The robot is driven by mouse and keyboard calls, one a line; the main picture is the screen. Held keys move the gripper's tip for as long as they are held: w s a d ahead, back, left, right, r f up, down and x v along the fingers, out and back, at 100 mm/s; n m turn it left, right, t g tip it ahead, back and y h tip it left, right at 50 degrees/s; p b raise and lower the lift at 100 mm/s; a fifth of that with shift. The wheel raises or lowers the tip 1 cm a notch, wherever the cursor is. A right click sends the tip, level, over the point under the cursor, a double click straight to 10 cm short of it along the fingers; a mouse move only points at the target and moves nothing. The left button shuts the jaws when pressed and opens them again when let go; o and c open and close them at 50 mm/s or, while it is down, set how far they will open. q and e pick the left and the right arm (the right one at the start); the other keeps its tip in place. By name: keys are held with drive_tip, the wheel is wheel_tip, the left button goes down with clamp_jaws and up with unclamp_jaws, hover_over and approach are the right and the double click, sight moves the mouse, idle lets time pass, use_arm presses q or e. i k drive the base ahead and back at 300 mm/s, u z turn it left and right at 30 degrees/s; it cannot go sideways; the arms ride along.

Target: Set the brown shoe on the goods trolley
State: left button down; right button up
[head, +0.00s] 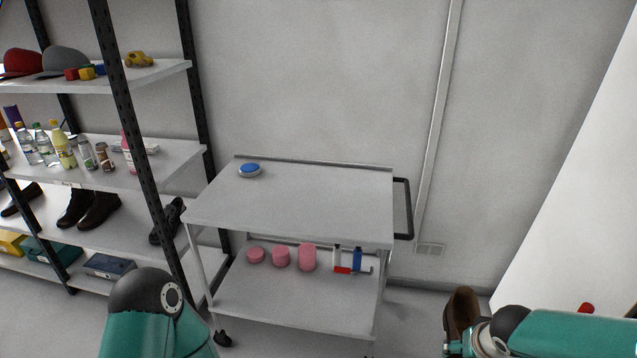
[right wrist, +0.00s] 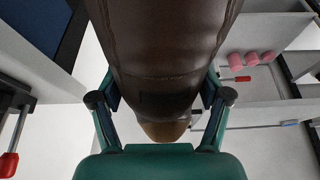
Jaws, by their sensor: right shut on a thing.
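The brown shoe (head: 462,312) is at the lower right of the head view, held toe up beside the trolley. My right gripper (head: 458,347) is shut on it. In the right wrist view the brown shoe (right wrist: 165,50) fills the middle, between the fingers of my right gripper (right wrist: 160,105). The goods trolley (head: 300,205) stands in the middle, a grey cart with two shelves and a black handle at its right. The shoe is to the right of the trolley and apart from it. My left arm shows at the bottom left, but its gripper is out of view.
A blue and white oval item (head: 249,170) lies at the trolley top's back left; the rest of the top is clear. Pink items (head: 281,257) and small tools (head: 356,260) are on its lower shelf. A shelving rack (head: 150,170) with goods stands at left.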

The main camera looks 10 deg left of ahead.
sight(317, 206)
drive_tip(key=u, duration=0.35)
drive_tip(key=i, duration=1.15)
drive_tip(key=u, duration=0.7)
drive_tip(key=i, duration=0.9)
drive_tip(key=u, duration=0.05)
